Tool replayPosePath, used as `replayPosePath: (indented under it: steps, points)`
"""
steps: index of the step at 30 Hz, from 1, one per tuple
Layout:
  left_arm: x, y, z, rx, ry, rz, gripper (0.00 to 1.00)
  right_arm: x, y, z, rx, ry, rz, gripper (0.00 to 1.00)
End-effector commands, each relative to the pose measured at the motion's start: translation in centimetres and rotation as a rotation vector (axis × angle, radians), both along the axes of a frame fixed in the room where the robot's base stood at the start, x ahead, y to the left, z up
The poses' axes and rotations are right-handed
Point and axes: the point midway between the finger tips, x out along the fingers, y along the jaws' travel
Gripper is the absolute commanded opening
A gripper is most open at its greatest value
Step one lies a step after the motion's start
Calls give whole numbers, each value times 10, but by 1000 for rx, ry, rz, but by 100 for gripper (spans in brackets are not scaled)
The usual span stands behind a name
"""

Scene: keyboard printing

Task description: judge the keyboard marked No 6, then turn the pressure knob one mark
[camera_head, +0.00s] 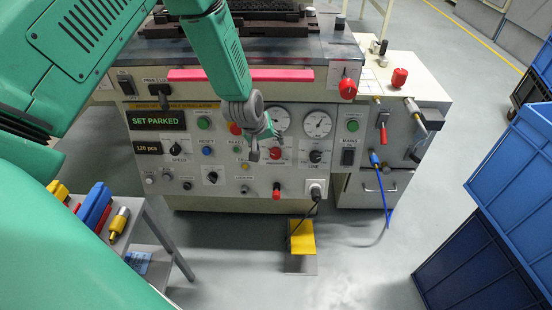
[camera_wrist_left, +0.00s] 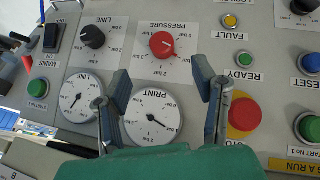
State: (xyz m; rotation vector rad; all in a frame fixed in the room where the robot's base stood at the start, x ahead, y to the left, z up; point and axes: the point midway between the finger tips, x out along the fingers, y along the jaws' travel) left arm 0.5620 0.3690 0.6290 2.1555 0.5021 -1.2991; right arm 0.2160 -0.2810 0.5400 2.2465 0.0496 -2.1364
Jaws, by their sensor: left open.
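The red pressure knob (camera_head: 275,154) is on the front panel of the machine. In the left wrist view the pressure knob (camera_wrist_left: 162,45) shows upside down, on a white plate lettered PRESSURE with bar marks around it. My left gripper (camera_head: 266,146) is in front of the panel at this knob. In the wrist view its open fingers (camera_wrist_left: 161,74) are apart and empty, with the knob between and just beyond their tips. The PRINT gauge (camera_wrist_left: 153,118) shows between the fingers. I see no keyboard marked No 6. My right gripper is out of view.
The LINE gauge (camera_wrist_left: 82,95) and black LINE knob (camera_wrist_left: 93,37) are close by, as is a red stop button (camera_wrist_left: 243,114). A display (camera_head: 157,120) reads SET PARKED. Blue crates (camera_head: 515,170) stand at the right, a small tool shelf (camera_head: 152,232) at lower left.

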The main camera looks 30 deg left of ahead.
Motion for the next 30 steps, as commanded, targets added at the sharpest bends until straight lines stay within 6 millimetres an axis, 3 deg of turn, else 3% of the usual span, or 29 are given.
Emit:
replayPosePath:
  steps: [3,12,18,27,28,30]
  points:
    - [12,2,-30,0,1,0,53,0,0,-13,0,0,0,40]
    - [38,3,-79,0,0,0,53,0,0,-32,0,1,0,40]
    - [45,3,-91,0,-1,-1,53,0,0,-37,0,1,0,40]
    - [46,3,-93,-1,0,-2,53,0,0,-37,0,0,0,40]
    - [46,3,-93,-1,0,-2,50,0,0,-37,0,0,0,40]
    - [46,3,-93,-1,0,-2,25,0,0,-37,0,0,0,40]
